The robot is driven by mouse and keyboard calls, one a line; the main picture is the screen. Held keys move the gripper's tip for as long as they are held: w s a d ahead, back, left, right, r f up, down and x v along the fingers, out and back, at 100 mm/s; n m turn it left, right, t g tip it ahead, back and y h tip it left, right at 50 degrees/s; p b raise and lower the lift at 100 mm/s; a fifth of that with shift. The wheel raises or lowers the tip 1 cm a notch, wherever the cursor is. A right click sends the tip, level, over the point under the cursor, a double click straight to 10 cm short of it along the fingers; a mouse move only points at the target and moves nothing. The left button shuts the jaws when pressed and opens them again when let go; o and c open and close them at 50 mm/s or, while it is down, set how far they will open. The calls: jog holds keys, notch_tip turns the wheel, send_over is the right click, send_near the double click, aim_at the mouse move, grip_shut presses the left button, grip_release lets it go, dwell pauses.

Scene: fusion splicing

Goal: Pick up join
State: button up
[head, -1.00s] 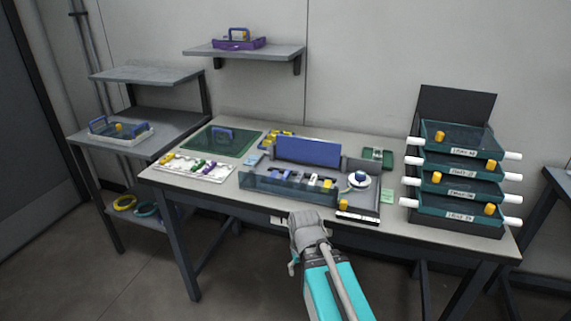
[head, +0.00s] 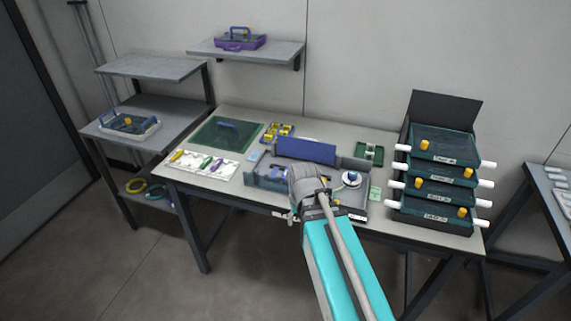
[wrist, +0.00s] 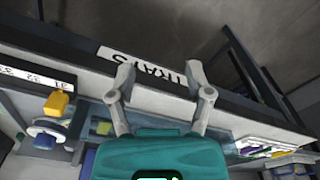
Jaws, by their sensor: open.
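I cannot single out the join in either view. The grey splicing station (head: 263,183) with its blue upright panel (head: 305,150) stands at the front middle of the bench, and my arm hides part of it in the head view. A white reel (head: 349,179) sits at the station's right side; it also shows in the wrist view (wrist: 42,139), beside a yellow block (wrist: 57,104). My gripper (wrist: 159,72) is open, with nothing between its fingers.
A white tray with coloured pieces (head: 204,163) and a green mat (head: 226,136) lie left on the bench (head: 360,137). A yellow-filled tray (head: 278,132) stands behind. Stacked teal trays (head: 440,175) with white handles stand right. A shelf (head: 246,50) hangs above.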

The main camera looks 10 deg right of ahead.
notch_tip(320, 180, up, 7)
jog(key=w+p, duration=0.3)
jog(key=p, duration=0.3)
notch_tip(320, 180, up, 6)
jog(key=m+p, duration=0.5)
jog(key=m, duration=0.1)
send_over(285, 173)
jog(key=shift+s+f+g, duration=0.1)
jog(key=shift+s+g, duration=0.05)
jog(key=shift+g, duration=0.15)
jog(key=shift+f, duration=0.1)
notch_tip(285, 173, down, 8)
jog(key=b, duration=0.8)
jog(key=shift+f, duration=0.25)
jog(key=shift+f, duration=0.1)
jog(key=shift+f+b, duration=2.5)
jog(key=shift+b, duration=0.25)
